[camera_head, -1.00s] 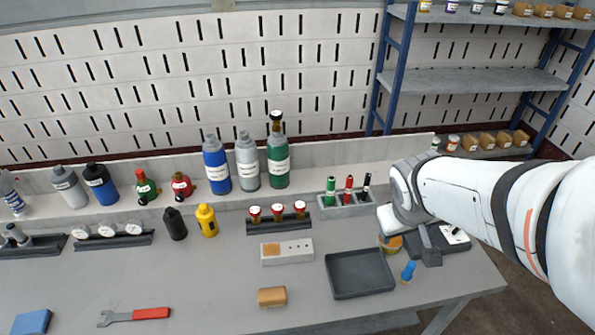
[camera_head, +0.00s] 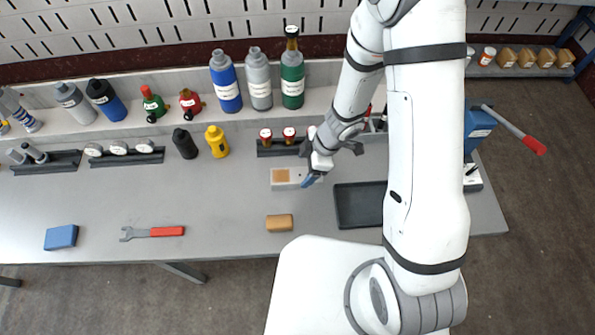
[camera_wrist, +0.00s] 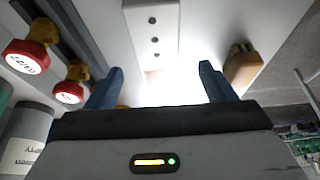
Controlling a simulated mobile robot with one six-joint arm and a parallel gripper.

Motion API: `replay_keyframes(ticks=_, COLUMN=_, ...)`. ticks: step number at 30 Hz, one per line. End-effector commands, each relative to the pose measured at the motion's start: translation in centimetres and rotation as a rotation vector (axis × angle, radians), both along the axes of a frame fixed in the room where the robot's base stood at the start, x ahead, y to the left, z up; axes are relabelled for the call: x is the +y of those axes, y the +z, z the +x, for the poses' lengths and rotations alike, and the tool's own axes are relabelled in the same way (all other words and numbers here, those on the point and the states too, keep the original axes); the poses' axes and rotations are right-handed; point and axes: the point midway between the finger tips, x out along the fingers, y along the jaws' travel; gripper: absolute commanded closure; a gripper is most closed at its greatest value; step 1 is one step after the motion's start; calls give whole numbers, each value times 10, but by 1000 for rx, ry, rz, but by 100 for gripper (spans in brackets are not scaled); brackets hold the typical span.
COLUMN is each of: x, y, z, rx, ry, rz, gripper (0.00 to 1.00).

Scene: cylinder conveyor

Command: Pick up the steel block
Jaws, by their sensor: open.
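A pale grey block with small dark holes and a brown square patch (camera_head: 284,175) lies on the bench in the head view. It is the nearest match to a steel block, though its material is unclear. Its holed surface (camera_wrist: 146,35) shows at the top middle of the wrist view, with bright glare near it. My gripper (camera_head: 311,181) is at the block's right end in the head view, hiding part of it. In the wrist view, the two blue fingers of my gripper (camera_wrist: 158,80) are apart with nothing held between them. I cannot tell whether they touch the block.
A rack of red-capped parts (camera_head: 277,149) stands just behind the block. A tan block (camera_head: 280,222) lies in front, and a dark tray (camera_head: 358,204) to the right, partly behind my arm. A wrench (camera_head: 153,232) and blue block (camera_head: 61,237) lie left, with clear bench between.

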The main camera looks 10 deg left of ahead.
Motion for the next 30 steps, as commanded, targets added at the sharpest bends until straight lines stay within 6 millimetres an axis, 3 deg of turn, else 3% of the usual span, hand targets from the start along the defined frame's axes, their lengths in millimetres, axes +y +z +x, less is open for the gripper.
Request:
replay_keyframes(ticks=13, x=24, y=-57, z=-2, rx=-3, ry=-5, rz=-1, gripper=24)
replay_keyframes(ticks=23, x=26, y=-60, z=-2, rx=-4, ry=-8, rz=-2, gripper=24)
replay_keyframes(ticks=30, x=25, y=-60, z=-1, rx=-4, ry=-9, rz=-2, gripper=43)
